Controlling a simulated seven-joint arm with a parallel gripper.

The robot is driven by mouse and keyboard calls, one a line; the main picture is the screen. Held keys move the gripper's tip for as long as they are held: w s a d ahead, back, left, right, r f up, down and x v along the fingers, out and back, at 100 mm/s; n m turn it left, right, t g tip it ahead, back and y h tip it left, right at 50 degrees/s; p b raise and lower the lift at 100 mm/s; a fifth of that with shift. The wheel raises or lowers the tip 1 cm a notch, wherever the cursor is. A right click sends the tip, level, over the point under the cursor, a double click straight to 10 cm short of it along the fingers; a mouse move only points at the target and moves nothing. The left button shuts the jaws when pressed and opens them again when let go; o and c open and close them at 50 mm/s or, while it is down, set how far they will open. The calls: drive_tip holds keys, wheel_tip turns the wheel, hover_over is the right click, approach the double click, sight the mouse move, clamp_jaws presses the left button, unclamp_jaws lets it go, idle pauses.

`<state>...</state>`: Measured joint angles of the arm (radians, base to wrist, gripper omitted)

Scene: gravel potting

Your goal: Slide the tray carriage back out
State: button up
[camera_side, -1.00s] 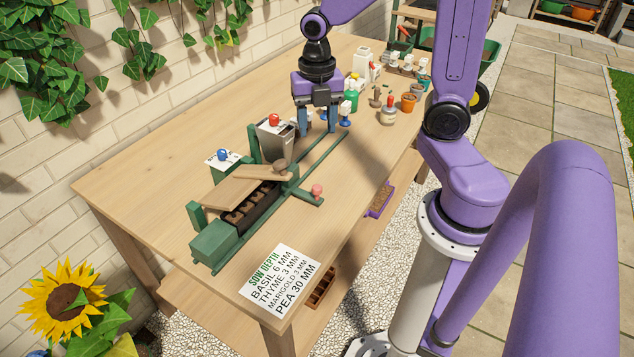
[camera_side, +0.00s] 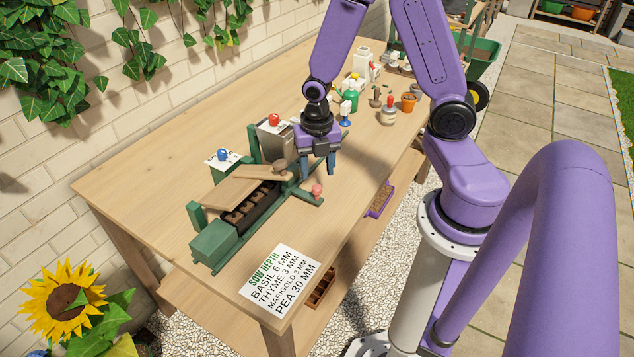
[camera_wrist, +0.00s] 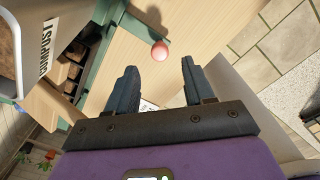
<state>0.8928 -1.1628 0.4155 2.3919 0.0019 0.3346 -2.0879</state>
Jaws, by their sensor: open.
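The tray carriage is a dark seed tray (camera_side: 254,208) on green rails, largely under the wooden boards of the green frame (camera_side: 214,243). Dark soil cells show along its open edge. A pink ball knob (camera_side: 317,190) sticks out on a green arm at the right of the frame; it also shows at the top of the wrist view (camera_wrist: 159,50). My gripper (camera_side: 318,168) is open and empty, above the rails just beyond the pink knob. In the wrist view its two fingers (camera_wrist: 158,88) point toward the knob without touching it.
A grey hopper (camera_side: 275,138) with a red knob stands behind the frame, beside a box with a blue knob (camera_side: 222,155). A sow depth card (camera_side: 281,279) lies at the front. Pots and bottles, including a terracotta pot (camera_side: 408,103), stand farther back.

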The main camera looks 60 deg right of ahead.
sight(317, 186)
drive_tip(key=shift+f, duration=2.65)
clamp_jaws()
